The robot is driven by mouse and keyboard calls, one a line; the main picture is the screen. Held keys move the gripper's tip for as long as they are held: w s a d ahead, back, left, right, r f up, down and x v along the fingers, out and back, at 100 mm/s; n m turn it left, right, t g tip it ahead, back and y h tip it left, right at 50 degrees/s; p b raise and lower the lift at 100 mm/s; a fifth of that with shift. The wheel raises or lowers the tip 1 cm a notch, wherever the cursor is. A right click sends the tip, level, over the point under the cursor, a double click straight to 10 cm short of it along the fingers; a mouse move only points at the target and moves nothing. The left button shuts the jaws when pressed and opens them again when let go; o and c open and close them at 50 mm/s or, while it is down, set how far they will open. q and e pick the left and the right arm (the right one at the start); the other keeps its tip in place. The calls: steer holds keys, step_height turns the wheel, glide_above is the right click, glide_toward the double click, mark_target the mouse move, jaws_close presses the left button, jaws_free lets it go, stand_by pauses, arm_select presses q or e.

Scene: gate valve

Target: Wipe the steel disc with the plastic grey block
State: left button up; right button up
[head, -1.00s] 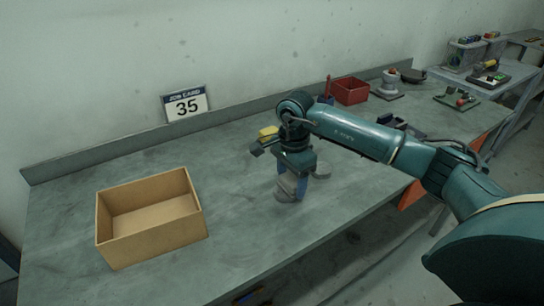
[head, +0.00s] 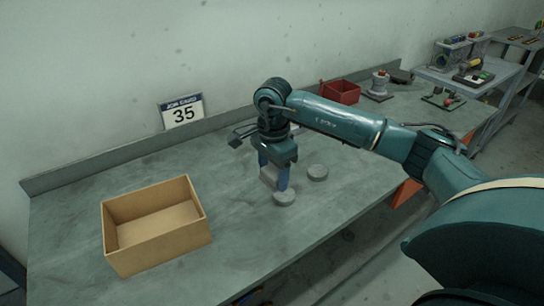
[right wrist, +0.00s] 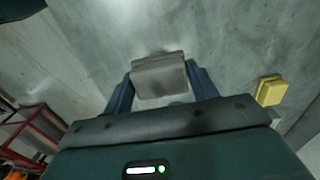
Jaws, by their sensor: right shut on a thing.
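My right gripper (head: 274,178) points down over the bench, its blue fingers shut on a grey block (head: 267,177). In the right wrist view the block (right wrist: 160,75) sits between the two fingers. A round grey disc (head: 285,199) lies on the bench just in front and to the right of the block; I cannot tell whether they touch. A second round grey disc (head: 317,172) lies further right, apart from the gripper. I cannot tell from the look which disc is steel. My left gripper is not in view.
An open cardboard box (head: 155,240) stands on the left of the bench (head: 235,240). A job card reading 35 (head: 182,112) stands at the back. A red bin (head: 340,92) is at the back right. A yellow block (right wrist: 271,90) shows in the right wrist view. The bench front is clear.

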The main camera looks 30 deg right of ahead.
steer(key=shift+r+p, duration=0.65)
steer(key=shift+r, duration=0.75)
